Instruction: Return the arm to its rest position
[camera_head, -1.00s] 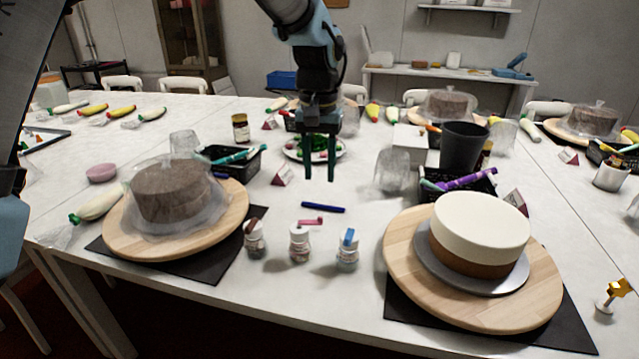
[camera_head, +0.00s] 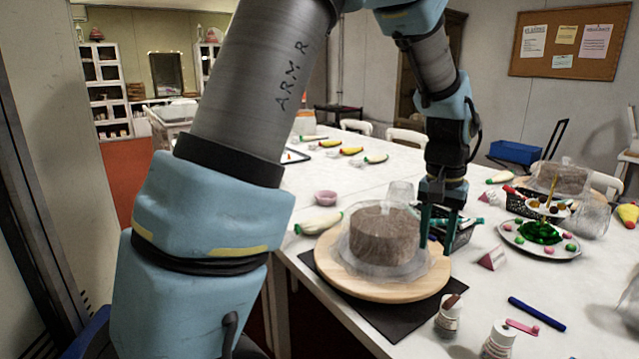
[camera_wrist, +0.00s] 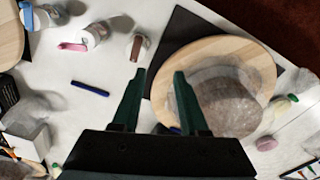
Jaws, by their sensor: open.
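My gripper (camera_head: 439,243) hangs pointing down from my arm, with its two dark green fingers apart and nothing between them. In the head view it overlaps the right edge of the brown cake (camera_head: 384,233) under a clear cover on a round wooden turntable (camera_head: 330,270). The wrist view shows the open fingers (camera_wrist: 158,78) above the table, with the cake (camera_wrist: 228,104) and turntable (camera_wrist: 168,85) at the right. The gap between fingers and table is hard to judge.
A plate of green food (camera_head: 541,233), a blue pen (camera_head: 537,314) and small jars (camera_head: 448,315) lie to the right.

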